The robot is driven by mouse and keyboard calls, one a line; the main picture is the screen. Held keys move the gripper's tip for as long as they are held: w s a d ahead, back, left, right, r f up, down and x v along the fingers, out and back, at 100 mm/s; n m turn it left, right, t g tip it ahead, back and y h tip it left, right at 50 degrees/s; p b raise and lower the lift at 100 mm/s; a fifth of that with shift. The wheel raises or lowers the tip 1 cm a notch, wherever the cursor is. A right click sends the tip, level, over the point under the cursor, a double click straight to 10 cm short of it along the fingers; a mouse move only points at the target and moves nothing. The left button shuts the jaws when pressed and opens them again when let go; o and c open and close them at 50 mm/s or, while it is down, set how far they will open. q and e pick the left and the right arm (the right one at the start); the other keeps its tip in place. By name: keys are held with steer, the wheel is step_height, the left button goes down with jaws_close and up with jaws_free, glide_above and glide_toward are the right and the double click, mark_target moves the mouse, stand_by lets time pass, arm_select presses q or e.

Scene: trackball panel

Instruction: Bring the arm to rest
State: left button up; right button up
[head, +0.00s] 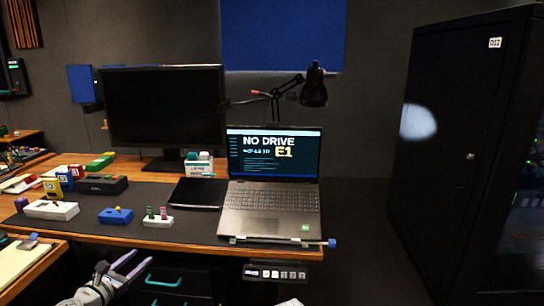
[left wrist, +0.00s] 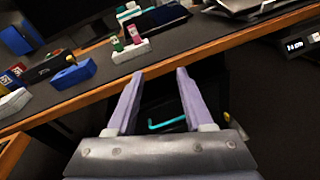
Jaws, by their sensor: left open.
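My left gripper (head: 137,259) is at the lower left of the head view, in front of the desk's front edge and below the top. Its two lilac fingers are apart with nothing between them. In the left wrist view the open fingers (left wrist: 160,74) point toward the desk edge, with dark space and a teal drawer handle (left wrist: 167,124) showing between them. I do not see my right gripper.
The wooden desk (head: 200,244) carries a laptop (head: 270,205) reading "NO DRIVE", a monitor (head: 165,110), a blue box (head: 115,216) and a white block (head: 157,222) with green and pink pegs.

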arm_select(q)
steer(key=s+d+f+m+g+h, duration=0.2)
steer(key=d+f+m+g, duration=0.25)
steer(key=d+m, duration=0.5)
steer(key=s+d+f+m+g+h, duration=0.1)
steer(key=d+f+m+g, duration=0.4)
steer(key=d, duration=0.8)
steer(key=s+d+f+m+g+y, duration=0.3)
steer(key=s+d+f+m+y, duration=0.15)
steer(key=s+m, duration=0.45)
steer(key=s+d+f+m+g+y, duration=0.3)
steer(key=s+d+f+m+g, duration=0.25)
steer(key=m, duration=0.45)
step_height(320, 180, up, 30)
steer(key=s+t+p, duration=0.1)
steer(key=p, duration=2.9)
steer(key=shift+s+a+m+t+y, duration=0.3)
steer(key=shift+s+m+y, duration=0.05)
steer(key=shift+m, duration=0.1)
